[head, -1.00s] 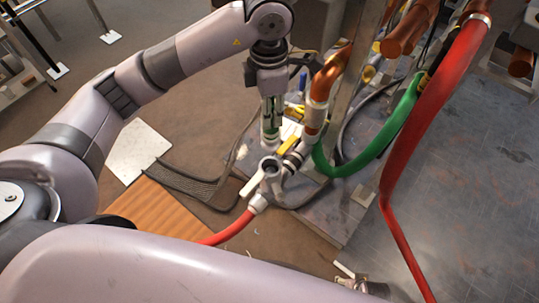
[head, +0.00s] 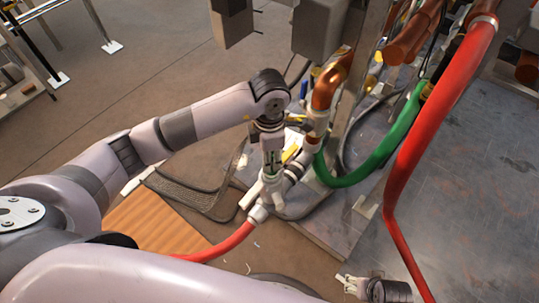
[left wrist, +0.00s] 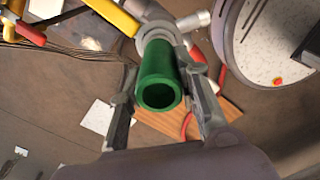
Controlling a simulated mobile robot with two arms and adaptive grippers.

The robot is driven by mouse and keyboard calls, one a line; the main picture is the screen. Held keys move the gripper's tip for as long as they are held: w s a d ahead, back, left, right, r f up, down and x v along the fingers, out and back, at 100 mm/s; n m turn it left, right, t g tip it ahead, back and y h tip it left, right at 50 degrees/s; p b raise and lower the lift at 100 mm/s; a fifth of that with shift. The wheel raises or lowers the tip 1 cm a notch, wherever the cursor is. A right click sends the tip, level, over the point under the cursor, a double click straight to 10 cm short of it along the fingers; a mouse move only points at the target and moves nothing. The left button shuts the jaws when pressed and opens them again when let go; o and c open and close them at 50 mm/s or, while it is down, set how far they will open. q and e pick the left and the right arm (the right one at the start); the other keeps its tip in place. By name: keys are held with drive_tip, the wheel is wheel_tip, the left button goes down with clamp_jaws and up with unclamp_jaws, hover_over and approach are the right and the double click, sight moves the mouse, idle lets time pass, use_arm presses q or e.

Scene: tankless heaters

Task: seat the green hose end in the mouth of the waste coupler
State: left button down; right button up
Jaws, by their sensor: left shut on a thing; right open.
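My left gripper (head: 271,166) is shut on the green hose end, directly above the waste coupler. In the left wrist view the hose end (left wrist: 160,80) is a short green tube between the two fingers, its near open end facing the camera. Its far end points at the grey ring of the coupler (left wrist: 154,32). In the head view the pale grey coupler (head: 272,188) is mostly below the fingertips. The tube's lower end appears at the coupler's mouth, but I cannot tell whether it is inside. My right gripper (head: 349,284) is open and empty at the bottom.
A red hose (head: 225,245) runs from the fitting below the coupler. A looped green hose (head: 370,172), a copper elbow (head: 328,85) and a thick red pipe (head: 425,130) stand to the right. A yellow handle (left wrist: 112,17) is close to the coupler.

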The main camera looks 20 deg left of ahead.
use_arm(q)
drive_tip(key=c, duration=1.2)
unclamp_jaws()
use_arm(e)
drive_tip(key=shift+r, duration=0.25)
drive_tip(key=shift+w, duration=0.1)
use_arm(q)
wheel_tip(320, 180, up, 12)
drive_tip(key=shift+r+p, duration=0.1)
drive_tip(key=shift+p, duration=0.65)
use_arm(e)
drive_tip(key=f, duration=0.1)
drive_tip(key=s+f, duration=0.1)
drive_tip(key=f, duration=0.1)
drive_tip(key=s+f, duration=0.1)
drive_tip(key=f, duration=0.1)
drive_tip(key=shift+d+f, duration=0.1)
drive_tip(key=shift+f, duration=0.1)
